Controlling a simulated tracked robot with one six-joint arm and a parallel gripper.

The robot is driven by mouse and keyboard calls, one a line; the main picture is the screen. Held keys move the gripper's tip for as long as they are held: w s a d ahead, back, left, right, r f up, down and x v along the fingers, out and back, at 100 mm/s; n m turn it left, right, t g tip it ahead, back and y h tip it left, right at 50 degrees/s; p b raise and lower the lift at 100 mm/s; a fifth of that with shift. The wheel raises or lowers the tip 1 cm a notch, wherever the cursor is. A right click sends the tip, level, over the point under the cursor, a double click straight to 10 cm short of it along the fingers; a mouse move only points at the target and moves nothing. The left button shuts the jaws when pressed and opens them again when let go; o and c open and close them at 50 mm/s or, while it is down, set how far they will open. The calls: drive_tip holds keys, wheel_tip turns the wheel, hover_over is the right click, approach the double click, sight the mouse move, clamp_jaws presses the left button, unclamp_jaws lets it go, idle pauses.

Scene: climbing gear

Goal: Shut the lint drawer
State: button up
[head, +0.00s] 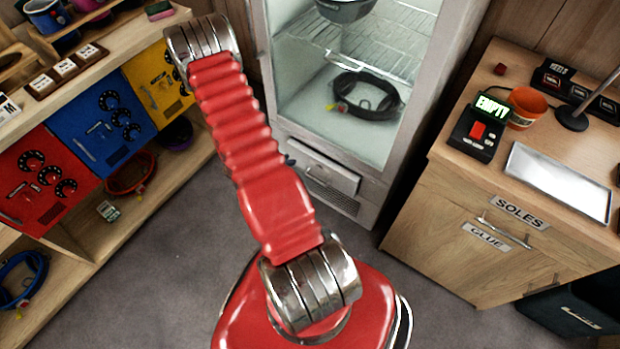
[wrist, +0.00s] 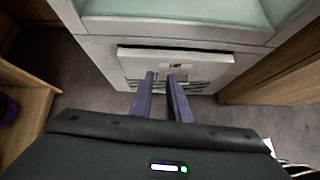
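The lint drawer (head: 325,170) is a pale panel low on the front of the glass-doored cabinet (head: 274,70). Its front appears to stand out from the cabinet face, with a slotted vent below it. In the wrist view the drawer (wrist: 205,62) lies straight ahead, with a small dark mark near its middle. My gripper (wrist: 160,77) points at the drawer with its two dark fingers parted and nothing between them. The fingertips overlap the drawer's front in this view; I cannot tell whether they touch it. In the head view my red arm hides most of the gripper.
A wooden bench (head: 500,200) with labelled drawers stands to the right. Shelves (head: 60,235) with coloured panels and coiled gear stand to the left. A black coiled cable (head: 365,100) lies inside the cabinet. The grey floor (head: 150,290) between them is clear.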

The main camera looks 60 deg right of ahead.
drive_tip(key=w+a+r+m, duration=0.2)
drive_tip(key=a+r+m, duration=0.1)
drive_tip(key=r, duration=0.7)
drive_tip(key=w+a+r+m, duration=0.1)
drive_tip(key=a+r+m, duration=0.25)
drive_tip(key=r, duration=0.55)
drive_tip(key=w+a+r+m, duration=0.2)
drive_tip(key=a+r+m, duration=0.1)
drive_tip(key=r, duration=0.7)
drive_tip(key=s+a+r+m+t+y, duration=0.2)
drive_tip(key=a+r, duration=0.4)
drive_tip(key=a, duration=0.4)
drive_tip(key=s+a+r+m+t+y, duration=0.1)
drive_tip(key=a+r+y, duration=0.3)
drive_tip(key=a, duration=0.7)
drive_tip(key=s+a+r+m+t+y, duration=0.2)
drive_tip(key=s+a+r+t+y, duration=0.1)
drive_tip(key=a+r, duration=0.5)
drive_tip(key=a+t, duration=0.1)
drive_tip(key=a, duration=0.1)
drive_tip(key=shift+s+a+r+m, duration=0.15)
drive_tip(key=shift+s+a+m, duration=0.05)
drive_tip(key=shift+a+m, duration=0.2)
drive_tip(key=shift+d, duration=0.1)
